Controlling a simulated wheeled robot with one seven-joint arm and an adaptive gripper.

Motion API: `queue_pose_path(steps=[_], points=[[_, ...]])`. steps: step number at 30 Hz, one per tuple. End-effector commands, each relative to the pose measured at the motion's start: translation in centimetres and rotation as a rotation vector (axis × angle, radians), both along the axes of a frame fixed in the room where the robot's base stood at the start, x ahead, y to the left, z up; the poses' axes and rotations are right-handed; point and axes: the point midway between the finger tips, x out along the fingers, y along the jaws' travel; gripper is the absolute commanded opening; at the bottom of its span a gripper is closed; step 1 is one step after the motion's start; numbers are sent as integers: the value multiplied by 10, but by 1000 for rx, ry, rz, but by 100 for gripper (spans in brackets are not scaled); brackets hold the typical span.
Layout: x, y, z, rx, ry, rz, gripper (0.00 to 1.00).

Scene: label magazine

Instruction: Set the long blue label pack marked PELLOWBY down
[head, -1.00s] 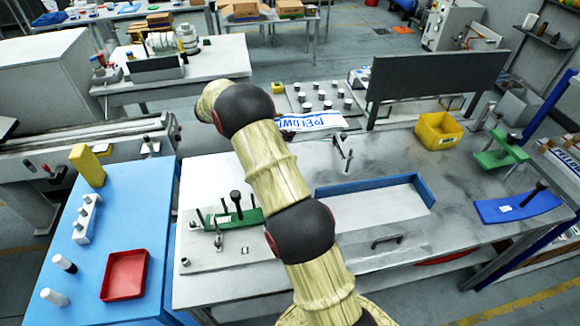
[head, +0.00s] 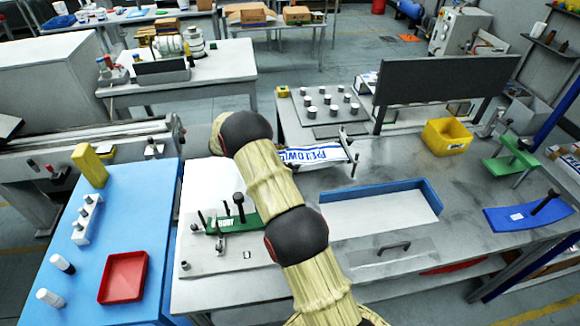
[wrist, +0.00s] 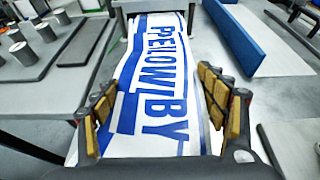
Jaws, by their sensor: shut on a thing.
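The long pack marked PELLOWBY (head: 322,155) is white with blue bands and blue letters. My gripper (wrist: 157,82) is shut on it, with one padded finger along each side in the wrist view, where the pack (wrist: 160,75) runs away from me. In the head view my arm hides the gripper and the pack's left end. The pack's right end is at a small metal post fixture (head: 348,145) on the grey bench. In the wrist view its far end reaches a grey metal piece (wrist: 150,5); I cannot tell whether they touch.
A blue-walled tray (head: 432,195) lies right of the pack. A plate with several round pegs (head: 322,125) and a dark upright panel (head: 440,88) stand behind. A green fixture (head: 250,220) is in front on the left. A yellow bin (head: 446,136) stands at right.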

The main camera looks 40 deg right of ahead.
Motion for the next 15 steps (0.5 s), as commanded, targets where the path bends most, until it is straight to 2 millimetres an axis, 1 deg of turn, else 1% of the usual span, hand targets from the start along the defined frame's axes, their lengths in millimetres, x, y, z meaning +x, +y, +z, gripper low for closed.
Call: queue_pose_path(steps=[2,7,9,15], points=[[0,0,-6,0,1,0,25],[0,0,-29,-1,2,-1,25],[0,0,-35,-2,1,0,25],[0,0,-35,-1,0,0,25]])
